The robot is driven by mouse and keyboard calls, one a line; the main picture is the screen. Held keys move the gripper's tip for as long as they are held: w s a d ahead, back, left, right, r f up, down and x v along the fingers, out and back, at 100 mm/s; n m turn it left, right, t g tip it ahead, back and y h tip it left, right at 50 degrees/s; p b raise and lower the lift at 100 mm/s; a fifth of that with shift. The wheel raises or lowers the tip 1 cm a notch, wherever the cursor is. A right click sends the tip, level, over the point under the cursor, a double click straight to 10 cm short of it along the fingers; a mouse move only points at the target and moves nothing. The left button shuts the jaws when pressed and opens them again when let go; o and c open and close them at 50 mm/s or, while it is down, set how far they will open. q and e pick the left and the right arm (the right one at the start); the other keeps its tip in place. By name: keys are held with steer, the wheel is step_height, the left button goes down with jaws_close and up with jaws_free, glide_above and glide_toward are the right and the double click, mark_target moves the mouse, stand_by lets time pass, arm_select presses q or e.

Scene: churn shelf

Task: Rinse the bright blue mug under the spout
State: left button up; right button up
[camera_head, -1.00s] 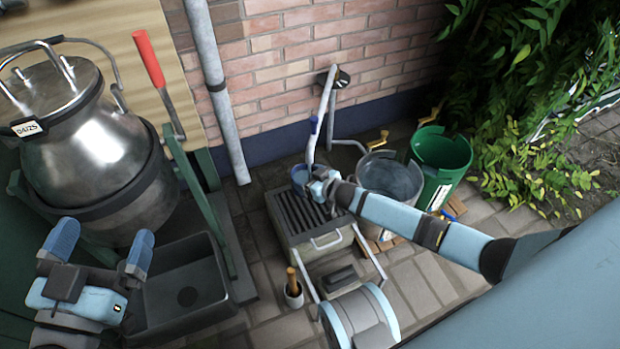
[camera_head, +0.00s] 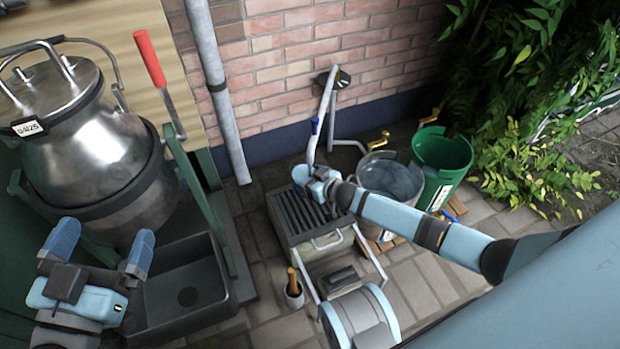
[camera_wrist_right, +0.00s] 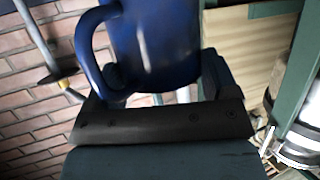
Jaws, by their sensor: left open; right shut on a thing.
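The bright blue mug (camera_wrist_right: 155,45) fills the upper middle of the right wrist view, its handle on the left. My right gripper (camera_head: 309,180) is shut on it, with a finger on either side. In the head view the gripper is over the slatted grate (camera_head: 290,215), just by the lower end of the pale spout pipe (camera_head: 327,100). A light blue shape shows at its tips there; I cannot tell how much of it is mug. No water can be made out. My left gripper (camera_head: 103,247) is open and empty at the lower left.
A steel churn (camera_head: 85,130) stands at the left, with a dark basin (camera_head: 215,270) below. A grey bucket (camera_head: 390,180) and a green bucket (camera_head: 442,165) stand right of the grate. A brush holder (camera_head: 294,295) stands in front. A brick wall (camera_head: 280,50) closes the back.

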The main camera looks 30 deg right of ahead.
stand_by(0.5)
steer(key=shift+s+r+p, duration=0.25)
steer(key=shift+s+p, duration=0.3)
steer(key=shift+s, duration=0.15)
arm_select(q)
steer(key=s+r+n+p, duration=0.1)
steer(key=p, duration=0.1)
steer(key=d+n+p, duration=0.1)
steer(key=p, duration=0.1)
steer(key=s+r+n+p, duration=0.1)
steer(key=n+p, duration=0.1)
steer(key=shift+s+d+r+g+y+p, duration=0.3)
steer(key=shift+r+y, duration=0.05)
steer(key=shift+y, duration=0.05)
arm_select(e)
steer(key=s+r, duration=0.1)
steer(key=s, duration=1.1)
steer(key=shift+s+a+r, duration=0.25)
steer(key=shift+a+r, duration=0.05)
steer(key=shift+a, duration=0.1)
arm_select(q)
steer(key=shift+f, duration=0.2)
arm_select(e)
steer(key=shift+s, duration=0.1)
